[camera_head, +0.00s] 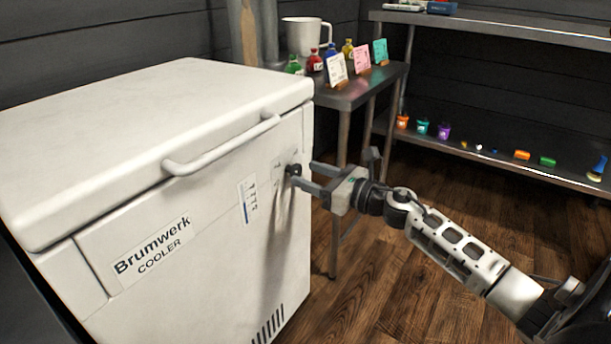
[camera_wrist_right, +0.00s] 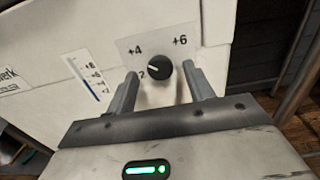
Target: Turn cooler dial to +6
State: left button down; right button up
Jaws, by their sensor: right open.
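The white Brumwerk cooler (camera_head: 215,215) stands at the left in the head view, with its lid shut. Its black dial (camera_head: 293,170) is on the front face near the right edge. In the right wrist view the dial (camera_wrist_right: 159,70) sits on a plate marked +4, +6 and a partly hidden 2. Its white pointer line points left, toward the lower marks. My right gripper (camera_head: 303,174) is open in front of the dial, with one finger on each side of it in the wrist view (camera_wrist_right: 163,88). I cannot tell whether the fingers touch it. My left gripper is out of view.
A thermometer strip (camera_head: 248,199) is left of the dial. The lid handle (camera_head: 222,147) juts out above. A metal table (camera_head: 362,90) with a white jug (camera_head: 305,36), bottles and cards stands close behind the cooler. Shelves (camera_head: 500,165) line the back wall.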

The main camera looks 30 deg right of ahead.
jog(key=shift+x, duration=0.9)
jog(key=shift+c, duration=0.3)
jog(key=c, duration=0.9)
